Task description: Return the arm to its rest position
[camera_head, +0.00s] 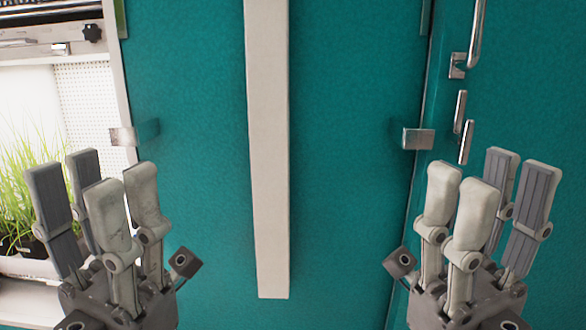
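My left gripper (101,205) is at the lower left, fingers pointing up, with a clear gap between its dark-padded fingers and its pale fingers. Nothing is between them. My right gripper (487,212) is at the lower right in a mirrored pose, also spread and empty. Both stand in front of a teal panel (345,150). The upper arms are out of view.
A white vertical bar (267,150) runs down the panel between my grippers. Metal brackets (418,138) and door handles (476,40) are at the right. An open chamber with green seedlings (25,180) is at the left, behind my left gripper.

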